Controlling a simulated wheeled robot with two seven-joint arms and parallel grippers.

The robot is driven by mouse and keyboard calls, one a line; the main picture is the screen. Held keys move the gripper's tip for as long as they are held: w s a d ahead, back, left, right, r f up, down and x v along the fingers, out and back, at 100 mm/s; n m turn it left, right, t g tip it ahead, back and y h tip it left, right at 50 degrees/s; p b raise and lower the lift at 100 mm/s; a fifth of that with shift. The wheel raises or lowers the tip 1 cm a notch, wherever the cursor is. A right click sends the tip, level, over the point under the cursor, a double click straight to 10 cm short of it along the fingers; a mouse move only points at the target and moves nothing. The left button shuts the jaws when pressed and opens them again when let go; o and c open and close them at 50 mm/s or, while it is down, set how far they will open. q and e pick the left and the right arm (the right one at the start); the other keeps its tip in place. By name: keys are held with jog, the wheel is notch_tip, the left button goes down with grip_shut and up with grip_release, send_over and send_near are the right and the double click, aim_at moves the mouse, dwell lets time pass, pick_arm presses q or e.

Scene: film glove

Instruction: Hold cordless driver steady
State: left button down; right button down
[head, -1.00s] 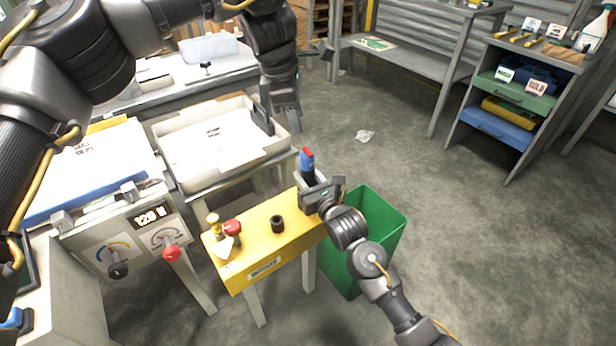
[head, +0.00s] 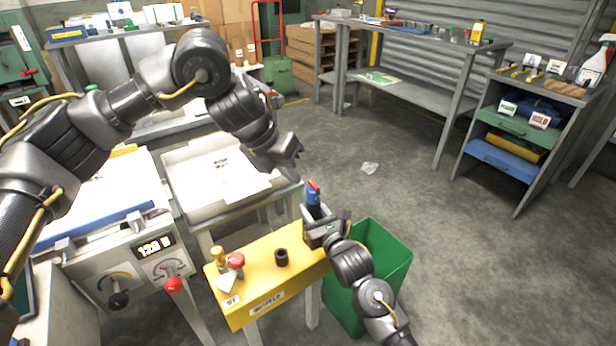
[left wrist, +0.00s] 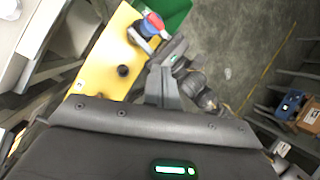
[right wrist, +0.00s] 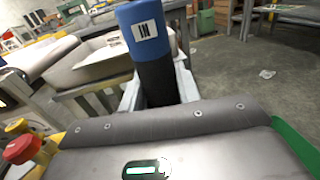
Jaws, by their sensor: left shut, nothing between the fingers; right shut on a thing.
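The cordless driver (head: 313,198) is blue and black with a red top, standing upright at the right end of the yellow bench (head: 258,290). My right gripper (head: 318,222) is shut around its black lower body. In the right wrist view the driver (right wrist: 145,40) fills the space between the fingers and shows a white "IN" label. In the left wrist view the driver (left wrist: 150,24) shows its red and blue top beside the yellow bench. My left gripper (head: 296,150) is shut and empty, above and behind the driver, apart from it.
A green bin (head: 385,262) stands right of the yellow bench. On the bench are a black socket (head: 281,257), a red knob (head: 235,261) and a brass-coloured knob (head: 217,256). A white tray (head: 190,200) stands behind left. The floor to the right is clear except for a crumpled scrap (head: 369,168).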

pick_arm(q)
jog(key=r+n+t, duration=0.1)
jog(key=n, duration=0.9)
jog(key=r+n+t, duration=0.2)
jog(key=n, duration=0.7)
jog(key=r+n+t+h, duration=0.1)
jog(key=r+n, duration=0.1)
jog(key=n, duration=0.8)
jog(key=shift+s+a+r+n, duration=0.2)
jog(key=shift+s+a+n, duration=0.1)
jog(key=shift+a, duration=0.05)
send_over(314, 186)
jog(key=s+a, duration=0.1)
jog(key=s, duration=0.1)
notch_tip(314, 186, down, 7)
jog(key=shift+w+a+f, duration=0.1)
jog(key=shift+w+f, duration=0.15)
jog(key=shift+f, duration=0.4)
jog(key=shift+w+a+f, duration=0.1)
jog(key=shift+w+f, duration=0.2)
jog(key=shift+f, duration=0.3)
jog(key=shift+w+a+f, duration=0.1)
jog(key=shift+w+f, duration=0.15)
jog(key=shift+f, duration=0.4)
